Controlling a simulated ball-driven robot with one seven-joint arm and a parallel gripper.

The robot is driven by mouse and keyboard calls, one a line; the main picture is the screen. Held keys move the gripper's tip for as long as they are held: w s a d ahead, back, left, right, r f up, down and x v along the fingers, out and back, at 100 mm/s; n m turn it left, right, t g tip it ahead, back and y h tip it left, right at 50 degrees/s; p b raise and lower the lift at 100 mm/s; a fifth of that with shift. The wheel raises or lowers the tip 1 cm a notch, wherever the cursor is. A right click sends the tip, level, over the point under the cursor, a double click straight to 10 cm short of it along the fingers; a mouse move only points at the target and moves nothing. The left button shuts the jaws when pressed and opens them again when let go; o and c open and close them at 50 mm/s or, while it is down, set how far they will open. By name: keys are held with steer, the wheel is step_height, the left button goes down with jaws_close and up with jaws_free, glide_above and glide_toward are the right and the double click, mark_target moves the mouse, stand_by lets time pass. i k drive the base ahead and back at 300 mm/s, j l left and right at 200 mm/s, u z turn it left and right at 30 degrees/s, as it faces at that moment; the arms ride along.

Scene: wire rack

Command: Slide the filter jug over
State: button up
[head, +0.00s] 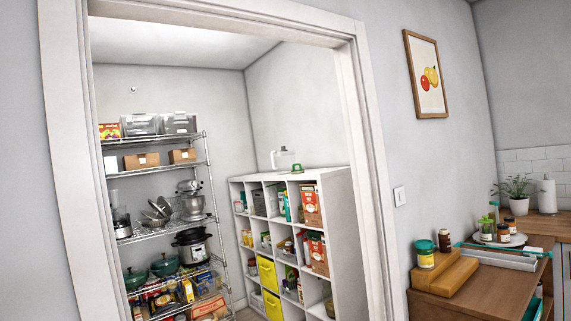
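A pale jug (283,159), which looks like the filter jug, stands on top of the white cube shelf (345,220) inside the pantry, seen through the doorway. It is small and far off, so its details are hard to tell. A small green item (297,168) sits just to its right on the same top. My gripper is not in view.
The white door frame (365,130) stands between me and the pantry. A loaded wire rack (209,180) is at the left inside. To the right outside are a wooden cabinet (490,288) with a stepped wooden stand and jars, and a wall picture (426,74).

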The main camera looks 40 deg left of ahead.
mark_target(284, 159)
steer(key=i+l, duration=0.2)
steer(key=i, duration=0.4)
steer(key=i+l, duration=0.2)
steer(key=i, duration=0.4)
steer(key=i+j+u, duration=0.1)
steer(key=i+u, duration=0.75)
steer(key=i+l+u, duration=0.3)
steer(key=i+u, duration=0.15)
steer(key=i+j+u, duration=0.2)
steer(key=i+u, duration=0.15)
steer(key=i, duration=0.25)
steer(key=i+u, duration=0.35)
steer(key=i, duration=0.2)
steer(key=i+l+u, duration=0.1)
steer(key=i+u, duration=0.25)
steer(key=i, duration=0.25)
steer(key=i+z, duration=0.2)
steer(key=i, duration=0.2)
steer(key=i+j+z, duration=0.45)
steer(key=i, duration=0.3)
steer(key=i+l+z, duration=0.1)
steer(key=i+z, duration=0.15)
steer(key=z, duration=0.25)
steer(key=i+z, duration=0.25)
steer(key=z, duration=0.2)
steer(key=i+j+z, duration=0.1)
steer(key=i+z, duration=0.2)
steer(key=z, duration=0.2)
